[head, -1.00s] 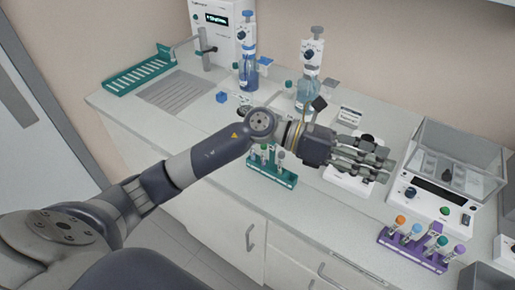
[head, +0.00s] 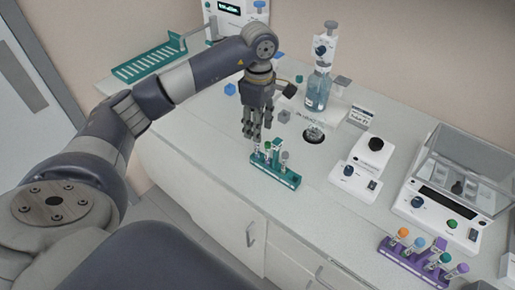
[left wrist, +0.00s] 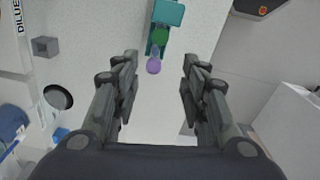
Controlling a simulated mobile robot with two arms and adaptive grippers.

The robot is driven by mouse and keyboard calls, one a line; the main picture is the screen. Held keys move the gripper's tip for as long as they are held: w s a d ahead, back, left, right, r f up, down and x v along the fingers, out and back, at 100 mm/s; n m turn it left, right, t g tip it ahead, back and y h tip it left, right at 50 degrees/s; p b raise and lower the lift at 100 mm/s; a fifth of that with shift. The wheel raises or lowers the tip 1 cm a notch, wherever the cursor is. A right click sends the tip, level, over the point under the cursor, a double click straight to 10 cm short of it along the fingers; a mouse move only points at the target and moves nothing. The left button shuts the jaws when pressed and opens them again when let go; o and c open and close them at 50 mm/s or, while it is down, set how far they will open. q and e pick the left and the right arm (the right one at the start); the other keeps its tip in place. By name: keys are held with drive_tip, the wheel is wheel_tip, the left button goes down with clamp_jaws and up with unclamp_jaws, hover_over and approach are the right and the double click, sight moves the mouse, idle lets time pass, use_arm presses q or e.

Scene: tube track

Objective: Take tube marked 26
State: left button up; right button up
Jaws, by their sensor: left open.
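A teal rack (head: 290,181) with several tubes stands near the front edge of the bench. A green-capped tube (left wrist: 160,37) and a purple-capped tube (left wrist: 153,67) show at the rack in the left wrist view. My left gripper (head: 252,138) points down at the left end of this rack, just above or behind it. It is open and empty; the purple cap lies between and ahead of its fingertips (left wrist: 160,60). A purple rack (head: 405,260) at the lower right holds several tubes with orange, blue and green caps. No number 26 is legible on any tube.
A bottle with a blue liquid (head: 318,92) stands behind the gripper. The bench between the two racks is mostly clear.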

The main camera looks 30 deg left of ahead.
use_arm(q)
drive_tip(key=shift+f, duration=0.8)
drive_tip(key=shift+w+a+f+p, duration=0.1)
drive_tip(key=shift+f+p, duration=0.15)
drive_tip(key=shift+p, duration=0.2)
drive_tip(key=p, duration=0.3)
hover_over(257, 151)
drive_tip(key=f, duration=0.4)
drive_tip(key=shift+w+a+f, duration=0.1)
drive_tip(key=shift+w+a, duration=0.15)
drive_tip(key=shift+w, duration=0.05)
drive_tip(key=shift+f+b, duration=0.3)
drive_tip(key=c, duration=0.9)
